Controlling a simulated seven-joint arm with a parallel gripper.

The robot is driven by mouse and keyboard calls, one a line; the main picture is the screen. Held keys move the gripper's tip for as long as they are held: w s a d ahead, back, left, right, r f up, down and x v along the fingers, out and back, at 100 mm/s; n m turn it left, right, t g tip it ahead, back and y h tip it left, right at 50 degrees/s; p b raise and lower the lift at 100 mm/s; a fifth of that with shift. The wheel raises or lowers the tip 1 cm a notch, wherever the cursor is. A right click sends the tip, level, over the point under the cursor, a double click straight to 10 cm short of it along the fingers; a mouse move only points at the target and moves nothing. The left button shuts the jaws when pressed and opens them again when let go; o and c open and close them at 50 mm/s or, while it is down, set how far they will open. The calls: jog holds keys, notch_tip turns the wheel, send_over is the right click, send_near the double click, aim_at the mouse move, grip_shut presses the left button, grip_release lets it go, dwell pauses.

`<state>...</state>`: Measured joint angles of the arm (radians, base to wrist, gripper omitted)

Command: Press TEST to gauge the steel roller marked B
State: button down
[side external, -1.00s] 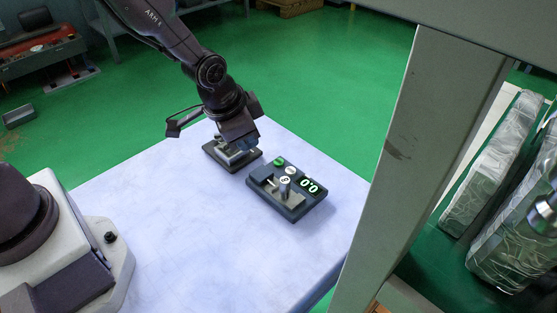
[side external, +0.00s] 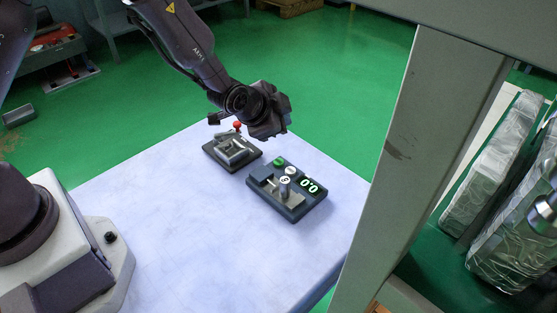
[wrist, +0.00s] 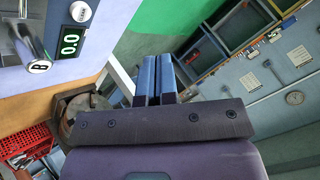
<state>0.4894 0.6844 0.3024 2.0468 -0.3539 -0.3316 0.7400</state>
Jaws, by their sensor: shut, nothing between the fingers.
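In the wrist view the roller (wrist: 29,44), display (wrist: 70,41) and white button (wrist: 80,11) show at upper left; the button lettering is too small to read surely. My gripper (wrist: 156,62) is shut and empty. In the side view it is raised above and behind the gauge, apart from it, with its fingertips unclear.
A second dark fixture (side external: 232,152) with metal parts and a red knob (side external: 237,125) stands left of the gauge, close to my gripper. A grey post (side external: 412,150) rises on the right. The front and left of the table top (side external: 190,235) are clear.

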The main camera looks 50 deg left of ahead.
aim_at(280, 163)
notch_tip(280, 163, down, 8)
jog(key=shift+f, duration=0.1)
dwell(0.4)
jog(key=shift+f, duration=0.1)
dwell(1.9)
jog(key=shift+f, duration=0.3)
jog(key=shift+f, duration=0.4)
dwell(0.5)
dwell(0.3)
jog(key=shift+r, duration=0.8)
jog(key=shift+r, duration=0.1)
jog(key=shift+r, duration=2.45)
